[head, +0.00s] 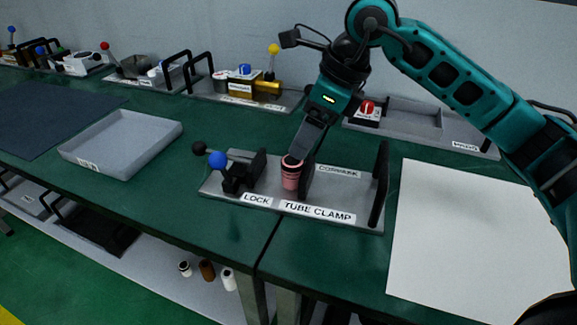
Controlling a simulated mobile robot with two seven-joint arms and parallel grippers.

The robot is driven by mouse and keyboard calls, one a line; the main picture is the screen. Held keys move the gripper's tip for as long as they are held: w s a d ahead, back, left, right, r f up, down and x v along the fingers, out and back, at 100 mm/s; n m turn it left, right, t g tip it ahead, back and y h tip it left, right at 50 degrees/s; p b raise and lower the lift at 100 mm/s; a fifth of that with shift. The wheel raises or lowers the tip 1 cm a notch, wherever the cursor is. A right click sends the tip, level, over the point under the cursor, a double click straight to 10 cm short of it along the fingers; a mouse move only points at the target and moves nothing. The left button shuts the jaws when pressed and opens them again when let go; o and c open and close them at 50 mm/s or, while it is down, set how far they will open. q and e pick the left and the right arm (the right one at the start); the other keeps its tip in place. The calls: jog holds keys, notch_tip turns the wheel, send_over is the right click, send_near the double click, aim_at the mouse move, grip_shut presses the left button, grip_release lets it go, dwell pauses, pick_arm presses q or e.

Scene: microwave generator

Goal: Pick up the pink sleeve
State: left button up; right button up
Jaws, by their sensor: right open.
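The pink sleeve (290,178) is a small pink cylinder standing upright on the grey tube clamp plate (235,191), between the black clamp block and a black post. My right gripper (297,156) reaches down from above, with its fingers at the top of the sleeve. The fingers partly cover the sleeve's upper end, and I cannot tell whether they touch it. The right gripper is open. My left gripper is not in view.
The clamp's blue-knobbed lever (217,160) and black handle (379,187) stand on either side of the sleeve. A grey tray (122,143) lies to the left, a white sheet (462,235) to the right. More fixtures line the back of the green table.

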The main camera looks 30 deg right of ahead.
aim_at(293, 160)
jog(key=x, duration=0.9)
jog(key=shift+w+d+f, duration=0.1)
jog(key=shift+f, duration=0.3)
jog(key=c, duration=1)
jog(key=shift+c, duration=0.5)
jog(key=shift+r, duration=0.1)
